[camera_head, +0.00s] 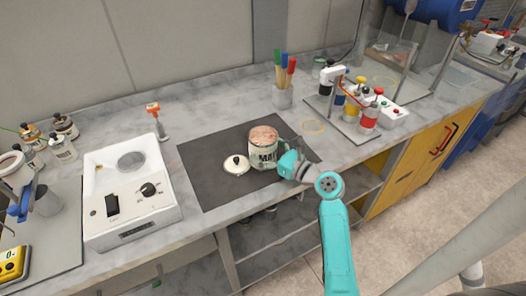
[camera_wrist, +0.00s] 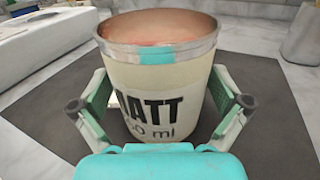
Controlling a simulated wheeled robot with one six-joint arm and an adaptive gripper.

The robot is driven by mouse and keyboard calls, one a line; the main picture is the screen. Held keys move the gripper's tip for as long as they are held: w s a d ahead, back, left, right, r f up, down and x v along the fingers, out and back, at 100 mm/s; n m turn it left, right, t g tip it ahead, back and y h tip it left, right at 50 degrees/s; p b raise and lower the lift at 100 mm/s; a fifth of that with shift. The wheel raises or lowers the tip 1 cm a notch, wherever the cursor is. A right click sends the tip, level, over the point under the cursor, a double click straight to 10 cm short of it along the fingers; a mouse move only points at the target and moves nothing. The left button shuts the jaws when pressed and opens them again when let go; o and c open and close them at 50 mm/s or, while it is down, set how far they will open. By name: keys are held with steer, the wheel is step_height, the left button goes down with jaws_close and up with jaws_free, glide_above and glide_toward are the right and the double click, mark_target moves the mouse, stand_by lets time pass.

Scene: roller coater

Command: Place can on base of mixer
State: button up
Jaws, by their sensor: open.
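The open can (camera_head: 263,155), cream with dark lettering and pinkish contents, stands upright on a dark mat. It fills the middle of the wrist view (camera_wrist: 165,85), its lower part hidden by my gripper. My gripper (camera_wrist: 162,105) is open, with one finger on each side of the can; I cannot tell whether they touch it. In the head view my gripper (camera_head: 284,162) is at the can's right side. No mixer is clearly identifiable. A white device (camera_head: 130,190) with a round metal plate, a switch and a dial stands at left.
A white lid (camera_head: 236,165) with a black knob lies left of the can on the dark mat (camera_head: 212,186). A cup of coloured sticks (camera_head: 282,97) stands behind. A blue clamp-like part (camera_head: 22,202) and yellow device (camera_head: 13,263) are far left.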

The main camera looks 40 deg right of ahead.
steer(key=shift+w, duration=0.35)
steer(key=shift+c, duration=0.3)
steer(key=shift+r, duration=0.1)
steer(key=c, duration=1.5)
